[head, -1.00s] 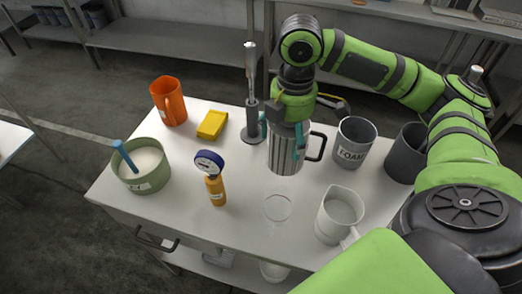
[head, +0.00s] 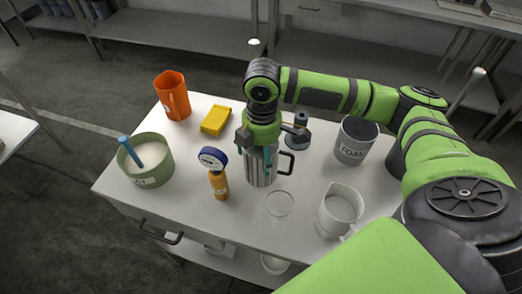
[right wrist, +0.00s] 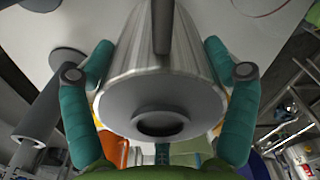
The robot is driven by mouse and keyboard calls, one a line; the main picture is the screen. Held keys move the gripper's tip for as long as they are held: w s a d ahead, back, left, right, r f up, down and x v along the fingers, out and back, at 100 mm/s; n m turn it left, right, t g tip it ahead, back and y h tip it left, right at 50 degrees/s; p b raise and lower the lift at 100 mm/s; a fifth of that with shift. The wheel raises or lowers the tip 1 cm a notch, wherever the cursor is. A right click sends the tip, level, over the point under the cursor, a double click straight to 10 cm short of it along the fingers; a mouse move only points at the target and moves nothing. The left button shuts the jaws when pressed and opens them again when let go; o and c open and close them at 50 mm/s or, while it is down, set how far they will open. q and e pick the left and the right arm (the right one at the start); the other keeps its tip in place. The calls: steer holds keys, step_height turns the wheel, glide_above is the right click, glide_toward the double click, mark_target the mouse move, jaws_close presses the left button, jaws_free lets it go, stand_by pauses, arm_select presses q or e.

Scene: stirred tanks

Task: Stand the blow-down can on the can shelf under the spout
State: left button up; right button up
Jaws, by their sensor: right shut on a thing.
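The blow-down can appears to be the ribbed steel can (head: 262,172) with a black handle on its right in the head view. My right gripper (head: 255,158) comes down over it, with teal fingers shut on its sides. In the right wrist view the can (right wrist: 160,85) lies between both fingers, its dark grey round end with a dark opening towards the camera and its handle at the top. I cannot tell whether the can touches the table. I cannot make out the spout or the can shelf. My left gripper is not in view.
On the white table (head: 240,232) stand an orange jug (head: 173,97), a yellow block (head: 216,120), a green bowl (head: 150,172), an orange bottle with a gauge (head: 219,185), a FOAM mug (head: 354,142), a white jug (head: 338,212) and a clear ring (head: 279,204).

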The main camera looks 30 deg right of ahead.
steer(key=o, duration=1.1)
steer(key=shift+f, duration=0.15)
